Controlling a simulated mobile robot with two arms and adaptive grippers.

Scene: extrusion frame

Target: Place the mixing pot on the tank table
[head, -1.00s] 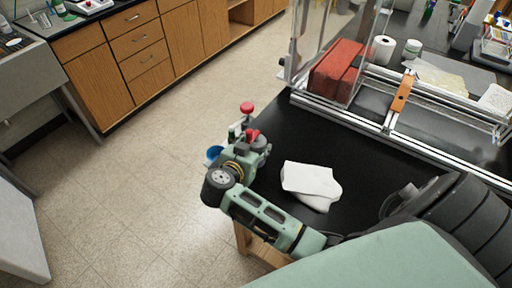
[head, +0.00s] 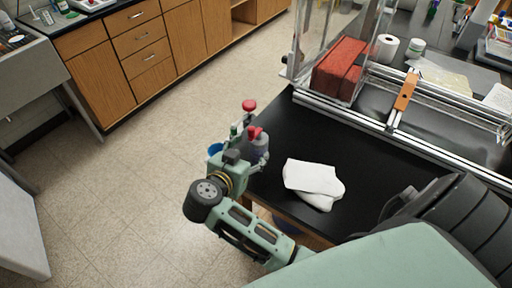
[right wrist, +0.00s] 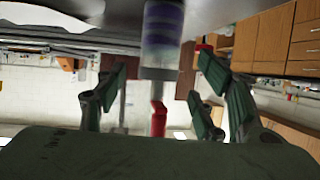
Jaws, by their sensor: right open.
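My right gripper (head: 240,149) is open at the left edge of the black table (head: 290,130), which carries the clear tank frame. A bottle with a red top (head: 257,144) stands by its fingers. In the right wrist view, the purple-banded bottle (right wrist: 162,40) shows between the two spread green fingers (right wrist: 165,105), apparently apart from both. That view looks upside down. A blue round thing (head: 215,149) is partly hidden behind the gripper; I cannot tell whether it is the mixing pot. My left gripper is not in view.
A white cloth (head: 312,183) lies on the table. Red blocks (head: 338,70) sit inside the clear tank (head: 302,45). Metal rails (head: 370,128) with an orange bracket (head: 405,92) run along the back. A red-knobbed item (head: 249,105) is near the table's corner. The floor at left is open.

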